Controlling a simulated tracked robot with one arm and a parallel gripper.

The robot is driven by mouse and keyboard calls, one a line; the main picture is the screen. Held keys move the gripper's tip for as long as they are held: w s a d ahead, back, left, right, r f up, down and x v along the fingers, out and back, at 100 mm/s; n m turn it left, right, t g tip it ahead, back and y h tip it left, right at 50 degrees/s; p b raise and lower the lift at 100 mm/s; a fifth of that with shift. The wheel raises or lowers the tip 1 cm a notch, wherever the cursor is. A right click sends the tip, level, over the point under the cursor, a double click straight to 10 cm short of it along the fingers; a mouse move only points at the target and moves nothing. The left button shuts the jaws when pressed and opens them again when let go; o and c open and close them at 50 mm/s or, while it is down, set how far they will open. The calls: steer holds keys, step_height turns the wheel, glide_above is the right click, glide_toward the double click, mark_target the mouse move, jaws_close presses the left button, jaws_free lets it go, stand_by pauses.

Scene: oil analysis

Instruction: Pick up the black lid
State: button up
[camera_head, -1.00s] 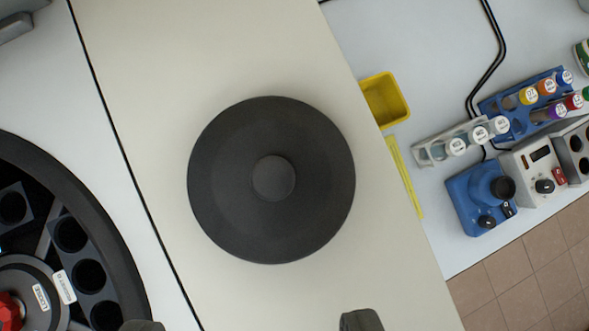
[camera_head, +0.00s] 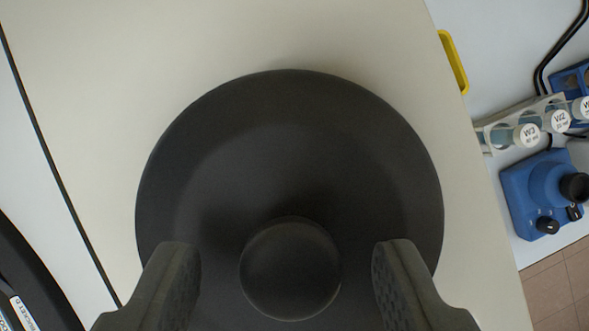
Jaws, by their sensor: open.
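The black lid (camera_head: 300,130) is a large round disc with a raised round knob (camera_head: 290,268) at its middle. It lies on a cream-coloured bench top (camera_head: 100,60). My gripper (camera_head: 287,265) is open above the lid, with one finger to the left of the knob and one to the right. Clear gaps show between the knob and both fingers. The fingers cover parts of the lid's lower left and lower right. How far the fingertips are above the lid is hard to tell.
A black round machine rim (camera_head: 35,275) shows at the lower left. At the right are a yellow tray (camera_head: 453,62), a rack of labelled vials (camera_head: 490,135) and a blue device with a black knob (camera_head: 540,190). Bare bench surrounds the lid's upper side.

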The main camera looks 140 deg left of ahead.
steer(key=shift+w+d+f, duration=0.1)
steer(key=shift+d+f, duration=0.05)
steer(key=shift+f, duration=0.35)
jaws_close()
steer(key=shift+r, duration=0.15)
